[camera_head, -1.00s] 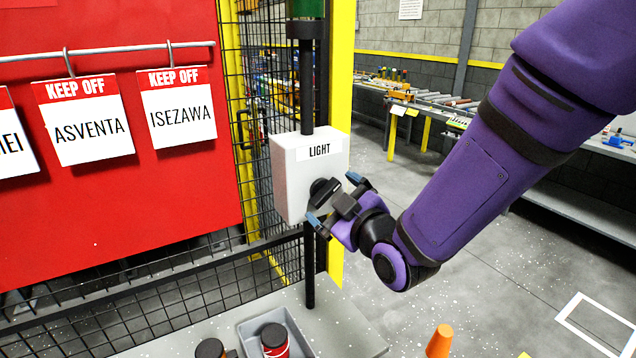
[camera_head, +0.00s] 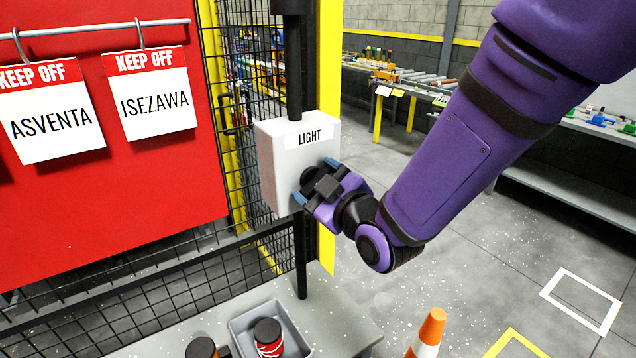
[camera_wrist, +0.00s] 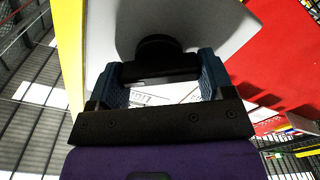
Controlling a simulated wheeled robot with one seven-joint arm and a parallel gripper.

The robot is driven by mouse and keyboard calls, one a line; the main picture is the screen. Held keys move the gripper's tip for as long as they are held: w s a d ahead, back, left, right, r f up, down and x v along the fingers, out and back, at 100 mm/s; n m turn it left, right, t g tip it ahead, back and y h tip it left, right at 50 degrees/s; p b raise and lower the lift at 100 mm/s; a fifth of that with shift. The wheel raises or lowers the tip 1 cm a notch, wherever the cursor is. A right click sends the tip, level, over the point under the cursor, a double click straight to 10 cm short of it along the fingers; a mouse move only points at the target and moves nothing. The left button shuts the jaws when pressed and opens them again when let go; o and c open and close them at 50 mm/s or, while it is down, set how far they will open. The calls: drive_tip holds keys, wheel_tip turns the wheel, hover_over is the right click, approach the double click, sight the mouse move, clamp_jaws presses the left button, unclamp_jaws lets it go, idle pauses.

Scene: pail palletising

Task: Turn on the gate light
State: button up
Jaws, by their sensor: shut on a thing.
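The white light box (camera_head: 273,152), labelled LIGHT, is fixed on a dark post beside the mesh fence. A round black knob (camera_wrist: 158,55) stands out from its front face. My gripper (camera_head: 318,184) is at the box front, with its blue fingertips on either side of the knob's handle. In the wrist view my gripper (camera_wrist: 160,80) is shut on the knob, one finger at each end of its dark bar. In the head view the knob is largely hidden behind the gripper. I cannot see a lamp's lit face.
A red board (camera_head: 100,210) with hanging KEEP OFF tags is at the left. A yellow post (camera_head: 328,100) stands right behind the box. Below are a grey bin (camera_head: 240,335) on a ledge and an orange cone (camera_head: 430,332). Open floor lies to the right.

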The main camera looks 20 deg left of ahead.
drive_tip(key=shift+m, duration=0.3)
drive_tip(key=m, duration=0.2)
drive_tip(key=shift+d+m, duration=0.1)
drive_tip(key=shift+m, duration=2.3)
drive_tip(key=shift+w, duration=0.1)
drive_tip(key=o, duration=0.9)
